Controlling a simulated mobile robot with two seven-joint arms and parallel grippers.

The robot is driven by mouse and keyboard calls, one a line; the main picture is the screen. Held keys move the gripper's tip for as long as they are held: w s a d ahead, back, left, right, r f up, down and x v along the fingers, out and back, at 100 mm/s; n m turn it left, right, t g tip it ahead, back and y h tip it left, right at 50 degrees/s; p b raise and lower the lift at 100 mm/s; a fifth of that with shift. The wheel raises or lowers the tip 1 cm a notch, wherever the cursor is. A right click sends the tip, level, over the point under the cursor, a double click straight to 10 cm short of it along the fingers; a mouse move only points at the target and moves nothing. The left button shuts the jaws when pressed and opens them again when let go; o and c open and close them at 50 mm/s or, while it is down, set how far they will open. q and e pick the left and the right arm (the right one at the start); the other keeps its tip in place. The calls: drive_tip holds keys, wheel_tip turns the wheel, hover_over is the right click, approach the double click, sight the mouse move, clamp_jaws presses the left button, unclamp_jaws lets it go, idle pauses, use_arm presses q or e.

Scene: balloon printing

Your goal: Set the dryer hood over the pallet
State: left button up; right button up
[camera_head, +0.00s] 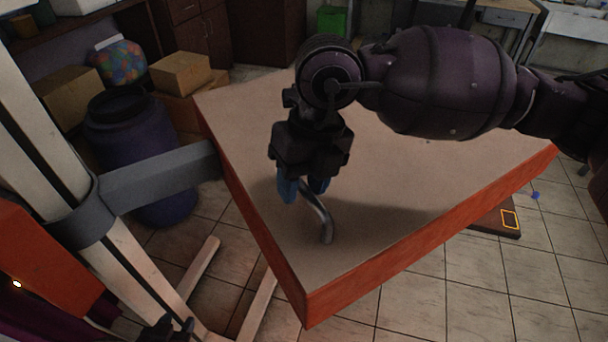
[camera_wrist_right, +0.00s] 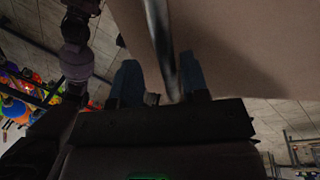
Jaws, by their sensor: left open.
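The dryer hood appears to be the large box with a beige top (camera_head: 250,115) and orange-red sides, held by a grey arm from a white post. A bent grey metal handle (camera_head: 325,222) stands on its top near the front corner. My right gripper (camera_head: 305,190) is over this handle, its blue fingers on either side. In the right wrist view the handle (camera_wrist_right: 158,35) runs between the fingers, with a gap on the left side.
A dark brown board (camera_head: 482,221) with a yellow outlined square shows below the hood's right edge. The white post (camera_head: 45,150) and grey arm (camera_head: 160,179) stand at left. A dark blue barrel (camera_head: 135,130) and cardboard boxes (camera_head: 180,72) are behind. Tiled floor is open at front right.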

drive_tip(key=shift+w, duration=0.25)
wheel_tip(320, 180, up, 11)
drive_tip(key=w+d, duration=0.1)
drive_tip(key=shift+d+f, duration=0.2)
drive_tip(key=shift+d, duration=0.2)
drive_tip(key=shift+f, duration=0.1)
